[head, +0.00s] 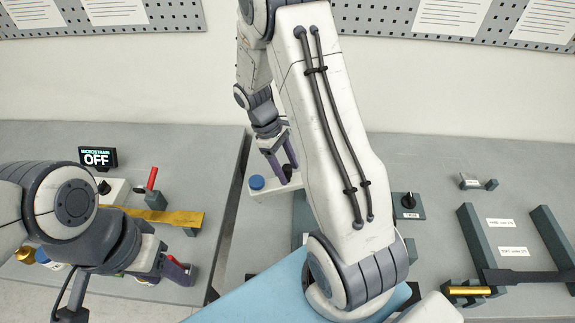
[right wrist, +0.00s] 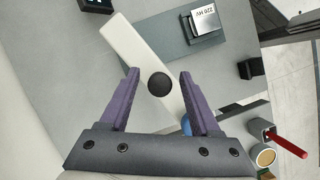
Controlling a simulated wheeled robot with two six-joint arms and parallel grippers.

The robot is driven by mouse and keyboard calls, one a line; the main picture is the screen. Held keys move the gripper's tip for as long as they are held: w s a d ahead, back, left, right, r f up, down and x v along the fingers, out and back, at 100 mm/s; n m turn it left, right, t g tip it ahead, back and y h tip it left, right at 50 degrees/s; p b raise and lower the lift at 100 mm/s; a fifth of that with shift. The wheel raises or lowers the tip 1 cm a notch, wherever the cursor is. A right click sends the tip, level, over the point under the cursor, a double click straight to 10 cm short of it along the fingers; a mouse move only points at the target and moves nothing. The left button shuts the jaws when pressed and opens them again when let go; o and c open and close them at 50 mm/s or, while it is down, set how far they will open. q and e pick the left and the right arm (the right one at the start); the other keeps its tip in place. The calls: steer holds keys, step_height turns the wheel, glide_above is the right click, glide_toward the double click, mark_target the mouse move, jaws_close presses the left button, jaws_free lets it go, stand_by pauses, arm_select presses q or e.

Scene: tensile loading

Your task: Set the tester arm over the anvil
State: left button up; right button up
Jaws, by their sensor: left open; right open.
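The white bar that looks like the tester arm (head: 274,190) has a blue cap (head: 257,183) at its left end and a black knob (head: 287,171). In the right wrist view the bar (right wrist: 133,48) runs diagonally, with the black knob (right wrist: 158,84) between my fingers. My right gripper (head: 290,168) is open, with a finger on either side of the knob; contact cannot be told. A silver block marked 220 HV (right wrist: 204,20) sits on a grey plate (right wrist: 165,28) beside the bar; which part is the anvil is unclear. My left gripper (head: 178,268) is open at the left bench.
A MICROSTRAIN OFF display (head: 97,157), a red-handled lever (head: 152,180) and a yellow strip (head: 175,216) are at left. A black knob switch (head: 408,204) and dark frame (head: 480,245) stand right. My right arm hides much of the middle bench.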

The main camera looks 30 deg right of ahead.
jaws_close()
stand_by(1.4)
